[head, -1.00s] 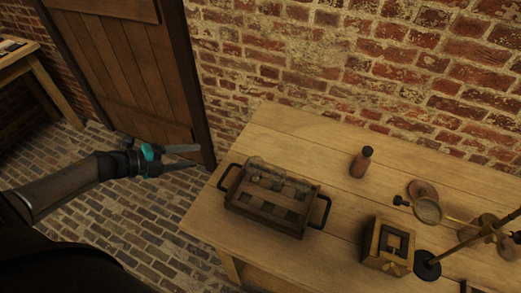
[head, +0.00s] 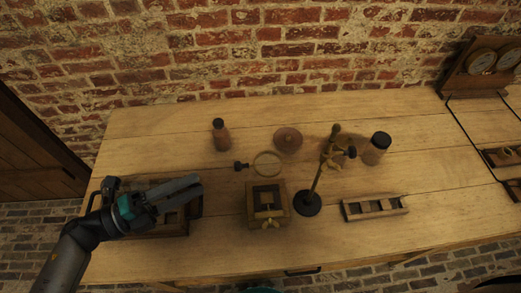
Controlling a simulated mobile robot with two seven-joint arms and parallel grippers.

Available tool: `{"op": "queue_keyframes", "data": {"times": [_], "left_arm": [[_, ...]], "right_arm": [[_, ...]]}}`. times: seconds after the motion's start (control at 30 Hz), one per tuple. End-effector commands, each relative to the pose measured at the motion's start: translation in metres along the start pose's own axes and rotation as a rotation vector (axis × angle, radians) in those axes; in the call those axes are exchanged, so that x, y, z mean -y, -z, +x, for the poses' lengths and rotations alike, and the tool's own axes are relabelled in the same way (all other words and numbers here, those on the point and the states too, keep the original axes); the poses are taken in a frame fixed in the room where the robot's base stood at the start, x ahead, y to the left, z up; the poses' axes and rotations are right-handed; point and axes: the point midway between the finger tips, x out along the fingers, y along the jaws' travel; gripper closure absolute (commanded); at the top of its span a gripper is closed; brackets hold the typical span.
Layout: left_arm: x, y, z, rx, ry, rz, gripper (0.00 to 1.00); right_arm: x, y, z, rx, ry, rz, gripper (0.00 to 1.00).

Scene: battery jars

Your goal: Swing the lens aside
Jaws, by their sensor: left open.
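The lens (head: 267,164) is a round, thin-rimmed glass with a dark knob on its left side. In the head view it sits just behind a small wooden box (head: 281,212) with a square opening and a brass wing nut. A stand (head: 316,186) with a slanted brass rod and a dark round base is to its right. The joint between lens and stand is hard to make out. My left gripper (head: 198,190) is open and empty, left of the box and lens and apart from both. It covers part of a wooden crate. My right gripper is not in view.
The wooden crate (head: 160,233) is under my left gripper. A brown bottle (head: 221,138), a round wooden disc (head: 288,139), a dark-lidded jar (head: 375,151) and a slotted wooden rack (head: 375,208) stand on the table (head: 430,150). A gauge panel (head: 487,75) is at the back right.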

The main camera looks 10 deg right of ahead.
Motion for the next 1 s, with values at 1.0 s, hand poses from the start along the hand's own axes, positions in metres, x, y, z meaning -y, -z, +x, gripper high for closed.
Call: {"op": "queue_keyframes", "data": {"times": [1.0], "left_arm": [[0.000,0.000,0.145,0.000,-0.001,-0.002,0.45]], "right_arm": [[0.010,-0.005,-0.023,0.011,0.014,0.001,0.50]]}}
